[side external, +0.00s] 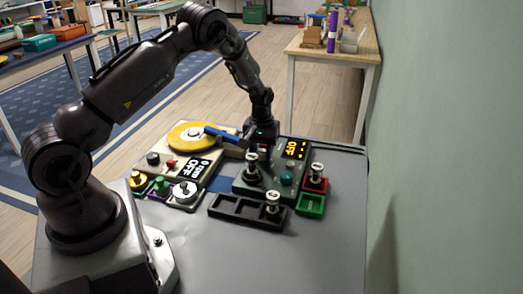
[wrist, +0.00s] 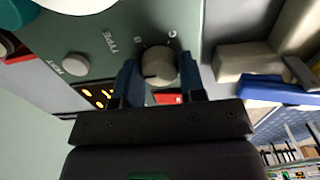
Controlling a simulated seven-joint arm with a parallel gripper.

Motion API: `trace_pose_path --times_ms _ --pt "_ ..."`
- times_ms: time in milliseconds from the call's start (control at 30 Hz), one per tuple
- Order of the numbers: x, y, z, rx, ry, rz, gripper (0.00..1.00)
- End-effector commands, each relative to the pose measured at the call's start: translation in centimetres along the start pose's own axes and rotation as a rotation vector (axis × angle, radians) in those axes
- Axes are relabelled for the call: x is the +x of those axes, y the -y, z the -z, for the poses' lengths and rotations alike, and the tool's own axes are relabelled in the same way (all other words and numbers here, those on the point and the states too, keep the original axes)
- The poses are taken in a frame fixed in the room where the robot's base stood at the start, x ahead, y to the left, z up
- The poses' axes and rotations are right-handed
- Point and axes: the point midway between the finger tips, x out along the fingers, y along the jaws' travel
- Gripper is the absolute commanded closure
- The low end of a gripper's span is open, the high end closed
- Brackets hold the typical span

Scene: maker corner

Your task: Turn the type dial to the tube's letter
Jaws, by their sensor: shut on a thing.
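In the side view my gripper (side external: 263,146) is low at the tester's (side external: 243,188) back edge and hides the dial. A glass tube (side external: 252,168) stands upright on the tester; its letter is too small to read.
More tubes stand in a black tray (side external: 225,211) and on a red block (side external: 322,187), beside an empty-looking green tray (side external: 310,204). A record player with a yellow disc (side external: 195,136) and blue arm (side external: 226,136) stands close left of my gripper. The front of the table is clear.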

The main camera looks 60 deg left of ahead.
Motion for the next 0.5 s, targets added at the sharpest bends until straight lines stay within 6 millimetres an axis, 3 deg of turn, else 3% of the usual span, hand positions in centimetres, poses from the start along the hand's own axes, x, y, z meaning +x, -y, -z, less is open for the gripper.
trace_pose_path --times_ms 133,167,267,500 --pt "-0.08 -0.02 -0.03 -0.001 0.002 -0.001 0.86" --pt "-0.08 -0.02 -0.02 -0.001 0.002 -0.001 0.6" --pt "-0.07 -0.01 -0.02 0.0 0.001 -0.001 0.37" --pt "-0.03 -0.01 0.0 0.001 0.0 0.0 0.37"
